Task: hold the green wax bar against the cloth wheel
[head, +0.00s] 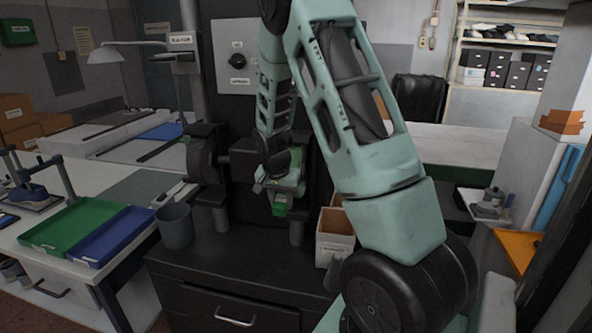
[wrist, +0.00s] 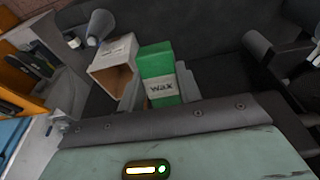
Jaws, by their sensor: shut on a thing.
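My gripper (head: 281,190) is shut on the green wax bar (head: 280,209) in front of the dark machine on the black cabinet. In the wrist view the bar (wrist: 158,62) stands out between the two fingers (wrist: 160,93), with a white label reading "WAX". A dark round wheel (head: 203,160) is at the machine's left end, left of my gripper, with a gap to the bar in the head view. I cannot tell whether it is the cloth wheel. My arm hides the machine's right side.
An open box (head: 335,236) with a white label stands right of the gripper on the black cabinet (head: 235,262). A grey bin (head: 175,226) stands at its left. Green (head: 75,228) and blue (head: 112,238) trays lie on the left bench.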

